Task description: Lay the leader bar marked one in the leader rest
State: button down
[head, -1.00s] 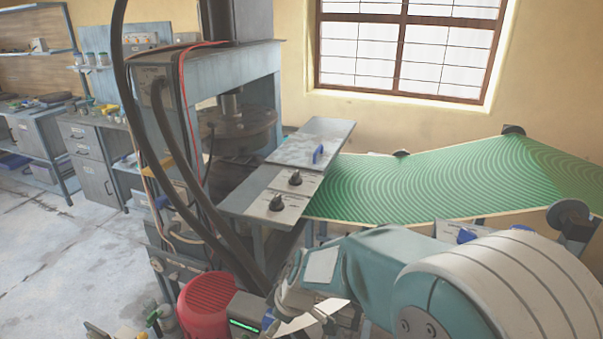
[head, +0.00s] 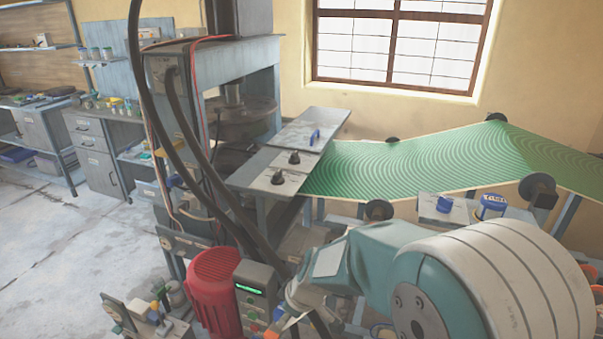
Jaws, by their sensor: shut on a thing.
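My arm (head: 395,262) reaches from the lower right toward the bottom middle. Its wrist end (head: 305,296) is at the lower edge. My gripper's jaws cannot be made out, so what they hold is hidden. I cannot pick out the leader bar marked one or the leader rest for certain. A grey plate with a blue handle (head: 315,137) lies at the press's right side. In front of it is a pale plate (head: 272,181) with two black knobs.
The press frame (head: 213,78) stands at centre left with hanging dark hoses (head: 185,150). A red motor (head: 213,292) stands low in front. A green patterned web (head: 420,160) runs right over rollers. A bench (head: 470,213) holds a blue tin (head: 490,206).

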jog(key=w+d+f+m+h, duration=0.1)
jog(key=w+d+f+m, duration=0.1)
jog(key=d, duration=0.4)
jog(key=w+d+f+m+t+h, duration=0.1)
jog(key=w+d+f+m, duration=0.2)
jog(key=d+m, duration=0.3)
jog(key=w+d+f+m+t+h, duration=0.1)
jog(key=w+d+f+m, duration=0.2)
jog(key=d+f+m, duration=0.1)
jog(key=shift+w+d+f+h, duration=0.25)
jog(key=shift+d+f+h, duration=0.25)
jog(key=shift+d, duration=0.8)
jog(key=shift+f, duration=0.1)
